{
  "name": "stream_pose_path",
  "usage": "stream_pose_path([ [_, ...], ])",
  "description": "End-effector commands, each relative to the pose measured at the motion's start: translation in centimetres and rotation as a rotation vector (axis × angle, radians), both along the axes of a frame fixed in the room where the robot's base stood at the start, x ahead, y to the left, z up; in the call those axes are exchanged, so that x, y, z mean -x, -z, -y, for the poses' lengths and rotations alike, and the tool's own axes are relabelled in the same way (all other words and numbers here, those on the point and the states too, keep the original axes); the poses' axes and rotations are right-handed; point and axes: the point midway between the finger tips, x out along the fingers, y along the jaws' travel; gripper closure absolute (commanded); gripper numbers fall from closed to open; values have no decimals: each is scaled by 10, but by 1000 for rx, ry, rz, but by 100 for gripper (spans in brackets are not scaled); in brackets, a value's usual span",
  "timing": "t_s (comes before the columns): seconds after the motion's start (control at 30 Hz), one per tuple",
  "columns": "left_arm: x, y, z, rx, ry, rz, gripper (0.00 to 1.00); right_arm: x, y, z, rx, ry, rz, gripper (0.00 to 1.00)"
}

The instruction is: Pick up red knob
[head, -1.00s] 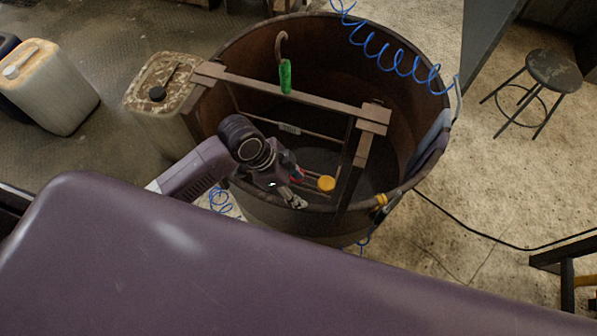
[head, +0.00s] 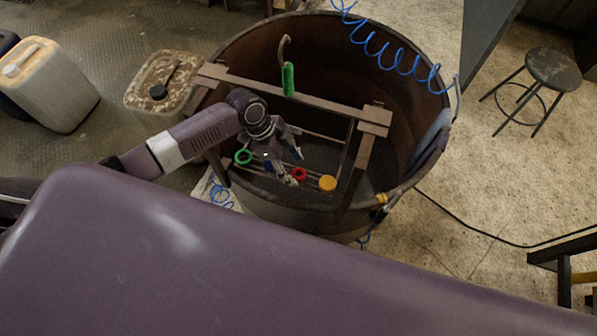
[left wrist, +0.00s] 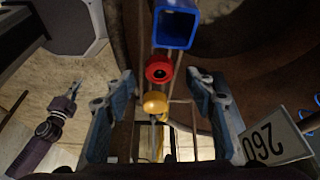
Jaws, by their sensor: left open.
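The red knob (head: 299,173) sits on thin rails inside the large round tub, just left of a yellow knob (head: 327,183). My left gripper (head: 296,166) is open above the rails, close to the red knob. In the left wrist view the red knob (left wrist: 159,67) lies between the two spread blue-grey fingers (left wrist: 162,86), near the level of their tips. No finger visibly touches it. The yellow knob (left wrist: 155,102) is also between the fingers there. A purple arm with a small gripper (left wrist: 74,92), apparently my right, shows at the left of that view; its opening is unclear.
A blue square frame (left wrist: 174,25) stands beyond the red knob. A green ring (head: 243,157) is left of my gripper. Wooden bars (head: 330,104) cross the tub (head: 405,75), with a green handle (head: 288,78) above.

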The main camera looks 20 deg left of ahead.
Motion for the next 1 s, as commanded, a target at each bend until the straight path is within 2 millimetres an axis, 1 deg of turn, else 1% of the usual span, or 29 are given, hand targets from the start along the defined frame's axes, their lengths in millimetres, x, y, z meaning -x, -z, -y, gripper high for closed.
stream_pose_path([
  [0.1,0,13,6,1,-1,-2,50,0,-3,0,0,0,0,100],
  [0.2,-1,19,8,0,0,-1,50,0,-4,0,0,0,0,100],
  [0.47,-1,21,8,-1,0,1,51,0,-4,1,1,-1,0,100],
  [0.87,-1,21,8,-1,-1,0,95,0,-4,1,1,-1,0,100],
  [1.0,-1,20,8,0,-1,1,95,0,-4,1,1,-1,0,100],
])
